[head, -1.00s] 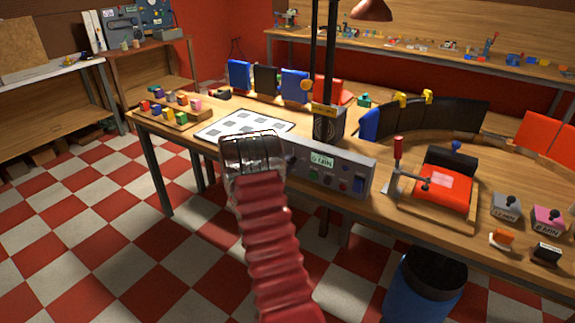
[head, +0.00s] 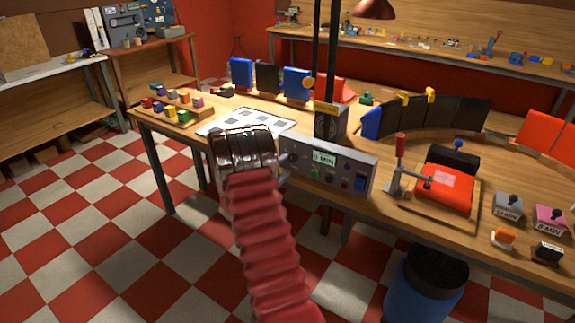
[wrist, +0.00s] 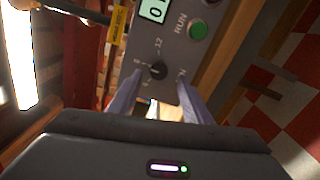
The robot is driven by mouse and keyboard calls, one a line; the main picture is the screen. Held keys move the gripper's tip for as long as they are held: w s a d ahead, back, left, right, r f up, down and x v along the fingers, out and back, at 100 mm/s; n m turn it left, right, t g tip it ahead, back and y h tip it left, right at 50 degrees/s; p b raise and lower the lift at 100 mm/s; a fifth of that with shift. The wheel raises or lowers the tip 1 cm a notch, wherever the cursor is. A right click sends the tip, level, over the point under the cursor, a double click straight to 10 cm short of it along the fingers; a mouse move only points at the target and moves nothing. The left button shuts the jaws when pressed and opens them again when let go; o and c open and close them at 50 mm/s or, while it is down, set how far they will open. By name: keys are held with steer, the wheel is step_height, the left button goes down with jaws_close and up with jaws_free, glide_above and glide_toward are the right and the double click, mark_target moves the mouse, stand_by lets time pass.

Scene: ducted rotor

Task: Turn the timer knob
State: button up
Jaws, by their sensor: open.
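The timer knob (wrist: 158,69) is a small dark round knob on the grey control panel (head: 350,178), with a printed number scale around it. In the wrist view my gripper (wrist: 160,78) is open, with one finger on each side of the knob's lower part. I cannot tell whether the fingers touch it. In the head view the gripper's fingers (head: 284,164) are small at the panel's left end, partly behind my wrist, and the knob is not clear there. The panel's display (head: 324,158) seems to read 0 MIN.
A green RUN button (wrist: 198,30) is close to the knob. A blue switch (head: 360,183) is at the panel's right end. A black post (head: 326,60) rises behind the panel. A red pad in a press (head: 445,188) stands to the right. A white sheet (head: 240,121) lies behind my wrist.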

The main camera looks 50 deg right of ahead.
steer(key=a, duration=0.9)
steer(key=shift+s+a, duration=0.3)
steer(key=shift+s, duration=0.15)
steer(key=shift+f, duration=0.1)
steer(key=s+a+f+g+y, duration=0.25)
steer(key=s+f+g, duration=0.25)
steer(key=s, duration=0.3)
steer(key=s+a+r+m+g+y, duration=0.2)
steer(key=s+a+y, duration=0.4)
steer(key=s+a, duration=0.25)
steer(key=s+a+r+t+y, duration=0.1)
steer(key=a+r+t+y, duration=0.2)
steer(key=a+r, duration=0.3)
steer(key=s+a+r+m+t+y, duration=0.1)
steer(key=a+r+t+y, duration=0.2)
steer(key=a+r, duration=0.4)
steer(key=s+a+r+t+y, duration=0.2)
steer(key=a+r+t, duration=0.3)
steer(key=a, duration=1.5)
steer(key=shift+a+r+y, duration=0.25)
steer(key=shift+r+y, duration=0.4)
steer(key=shift+y, duration=0.1)
